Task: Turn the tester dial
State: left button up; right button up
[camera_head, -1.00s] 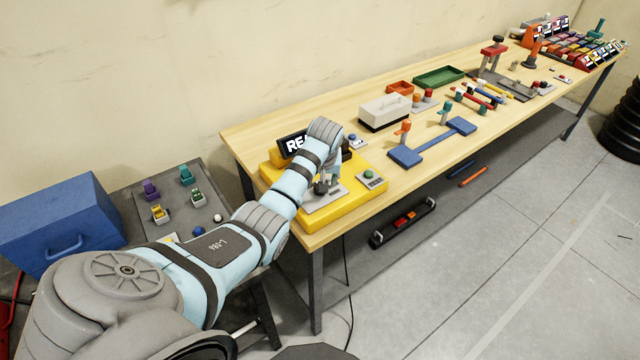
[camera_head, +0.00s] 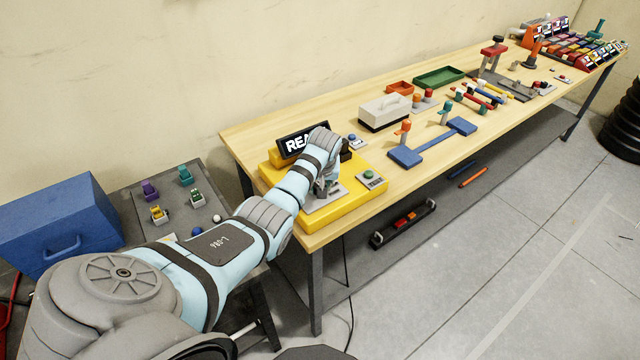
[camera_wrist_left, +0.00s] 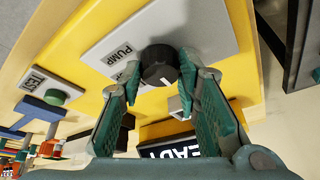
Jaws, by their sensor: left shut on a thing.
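The yellow tester (camera_head: 350,208) sits at the near left end of the wooden bench. My left gripper (camera_head: 326,186) is over its grey plate. In the left wrist view my left gripper (camera_wrist_left: 158,76) has its two green fingers on either side of the black round dial (camera_wrist_left: 158,64), shut on it. The dial has a pale mark on its face and stands on a grey plate labelled PUMP (camera_wrist_left: 122,52). The tester's display (camera_head: 303,141) is partly hidden by my wrist; its visible letters look like READY. My right gripper is not in view.
A green button on a TEST plate (camera_head: 372,180) is beside the dial plate. A white lidded box (camera_head: 385,112) and a blue stand (camera_head: 405,157) are farther right on the bench. A small grey table (camera_head: 175,198) with coloured parts is at left.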

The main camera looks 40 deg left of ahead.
pick_arm(q)
jog(key=shift+s+a+m+h+p, duration=0.1)
jog(key=shift+m+h+p, duration=0.25)
jog(key=shift+m, duration=0.65)
jog(key=m+h, duration=0.1)
jog(key=m, duration=0.1)
jog(key=shift+m+t, duration=0.3)
jog(key=shift+t, duration=0.1)
jog(key=m+h, duration=0.1)
jog(key=m, duration=0.1)
jog(key=shift+a+m, duration=0.15)
jog(key=shift+m, duration=0.25)
jog(key=m+h+b, duration=0.1)
jog(key=m, duration=0.1)
jog(key=shift+f+m, duration=0.1)
jog(key=shift+m, duration=0.2)
jog(key=shift+a+m+b, duration=0.1)
jog(key=shift+m+b, duration=0.4)
jog(key=m+h+b, duration=0.1)
jog(key=m+b, duration=0.2)
jog(key=b, duration=0.1)
jog(key=m+h+b, duration=0.1)
jog(key=m+b, duration=0.2)
jog(key=b, duration=0.2)
jog(key=shift+f+g+h, duration=0.15)
jog(key=shift+g+h, duration=0.1)
jog(key=shift+g, duration=0.05)
jog(key=shift+r+m+b, duration=0.25)
jog(key=shift+m+b, duration=0.25)
jog(key=shift+b, duration=0.5)
